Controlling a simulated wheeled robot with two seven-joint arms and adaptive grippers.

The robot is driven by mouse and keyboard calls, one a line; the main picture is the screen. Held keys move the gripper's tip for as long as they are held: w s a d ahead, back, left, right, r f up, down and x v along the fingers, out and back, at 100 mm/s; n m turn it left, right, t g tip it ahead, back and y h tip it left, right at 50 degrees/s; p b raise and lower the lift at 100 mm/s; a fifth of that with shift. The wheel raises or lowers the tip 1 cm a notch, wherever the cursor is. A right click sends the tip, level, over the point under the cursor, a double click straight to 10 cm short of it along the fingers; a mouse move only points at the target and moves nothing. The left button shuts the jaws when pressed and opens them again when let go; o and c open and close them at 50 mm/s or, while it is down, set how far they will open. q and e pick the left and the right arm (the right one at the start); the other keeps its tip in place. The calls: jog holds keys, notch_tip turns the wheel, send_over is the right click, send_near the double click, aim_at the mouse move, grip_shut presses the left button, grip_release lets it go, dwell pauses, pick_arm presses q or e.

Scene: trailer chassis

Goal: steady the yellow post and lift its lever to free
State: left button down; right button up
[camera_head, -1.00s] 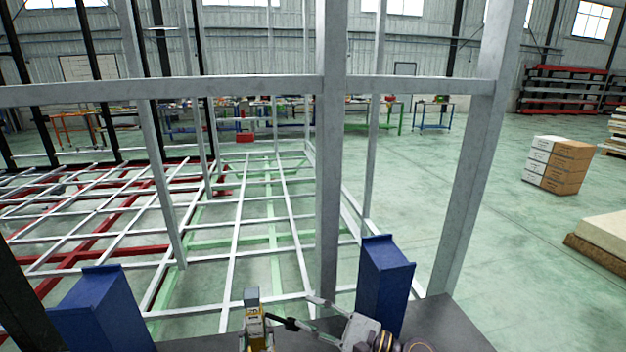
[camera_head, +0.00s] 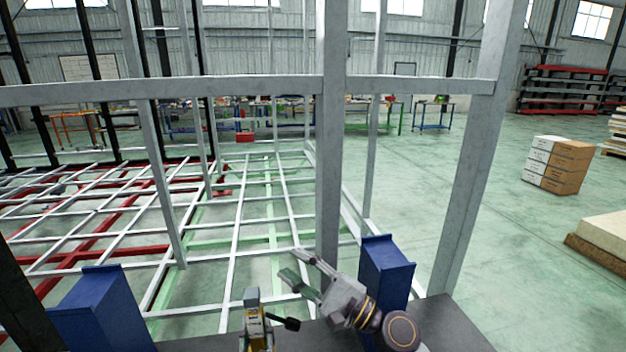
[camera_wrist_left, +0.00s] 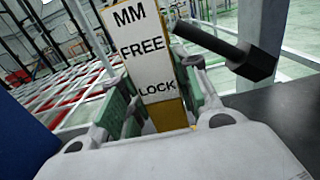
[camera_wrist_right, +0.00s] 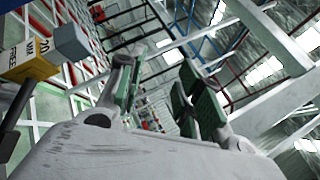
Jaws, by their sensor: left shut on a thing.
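The yellow post (camera_head: 254,324) stands upright at the bottom of the head view, with a grey top. In the left wrist view its white label (camera_wrist_left: 143,45) reads MM, FREE and LOCK. My left gripper (camera_head: 256,343) is shut on the post, with a finger on either side of it. The black lever (camera_head: 286,322) sticks out to the right of the post, its thick end tilted slightly down; it also shows in the left wrist view (camera_wrist_left: 235,50). My right gripper (camera_head: 290,267) is open and empty, above and right of the lever, apart from it.
Blue blocks (camera_head: 385,285) (camera_head: 98,312) stand to the right and left on a dark surface (camera_head: 440,325). A grey upright (camera_head: 329,180) rises close behind my right gripper. Beyond lies the chassis grid (camera_head: 235,235).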

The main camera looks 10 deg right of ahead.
jog(key=d+r+n+t+h, duration=0.2)
jog(key=r+t, duration=0.7)
jog(key=r, duration=1.3)
jog(key=shift+w+d+n, duration=0.4)
jog(key=shift+d+n, duration=0.25)
jog(key=shift+n, duration=0.25)
jog(key=shift+r, duration=0.1)
jog(key=o, duration=0.3)
